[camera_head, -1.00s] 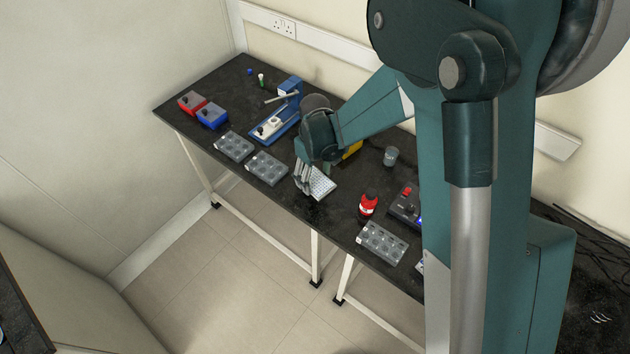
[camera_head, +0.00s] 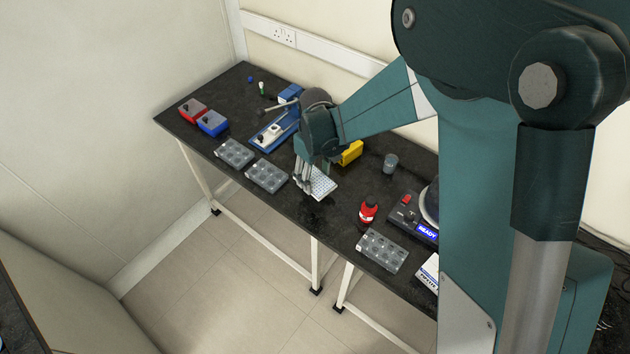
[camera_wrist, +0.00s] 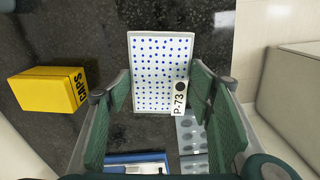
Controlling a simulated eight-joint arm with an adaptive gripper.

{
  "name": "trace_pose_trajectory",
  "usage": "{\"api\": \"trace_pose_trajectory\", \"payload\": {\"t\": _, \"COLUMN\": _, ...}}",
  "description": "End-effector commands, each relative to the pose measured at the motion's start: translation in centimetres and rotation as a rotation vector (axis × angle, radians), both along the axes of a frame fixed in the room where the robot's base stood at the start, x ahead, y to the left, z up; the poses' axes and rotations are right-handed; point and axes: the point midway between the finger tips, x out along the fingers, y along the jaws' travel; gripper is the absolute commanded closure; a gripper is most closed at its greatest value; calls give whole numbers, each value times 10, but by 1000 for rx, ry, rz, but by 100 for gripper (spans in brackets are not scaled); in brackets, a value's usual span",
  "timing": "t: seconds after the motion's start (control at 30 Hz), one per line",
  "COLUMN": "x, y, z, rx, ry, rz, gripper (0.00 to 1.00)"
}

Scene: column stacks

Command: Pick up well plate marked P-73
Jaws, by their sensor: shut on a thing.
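The well plate marked P-73 (camera_wrist: 160,75) is white with rows of blue dots, and its label P-73 (camera_wrist: 179,97) is readable at its lower right corner in the wrist view. In the head view the plate (camera_head: 321,185) shows at the bench's front edge, partly hidden by my gripper (camera_head: 305,180). In the wrist view my gripper (camera_wrist: 160,90) has a green-padded finger on each side of the plate, shut on it. I cannot tell whether the plate touches the bench.
A yellow CAPS box (camera_wrist: 45,90) stands beside the plate. Clear well trays (camera_head: 266,176) lie to the left along the front edge. A red bottle (camera_head: 367,212), a grey cup (camera_head: 390,162) and a device reading READY (camera_head: 412,217) stand to the right.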

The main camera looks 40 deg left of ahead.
Motion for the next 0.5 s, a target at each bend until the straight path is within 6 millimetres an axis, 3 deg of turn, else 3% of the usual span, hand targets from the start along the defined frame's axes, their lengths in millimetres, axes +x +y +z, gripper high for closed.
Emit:
{"api": "trace_pose_trajectory", "payload": {"t": 0.3, "x": 0, "y": 0, "z": 42, "rx": 0, "ry": 0, "rz": 0, "gripper": 61}}
{"api": "trace_pose_trajectory", "payload": {"t": 0.5, "x": 0, "y": 0, "z": 53, "rx": 0, "ry": 0, "rz": 0, "gripper": 61}}
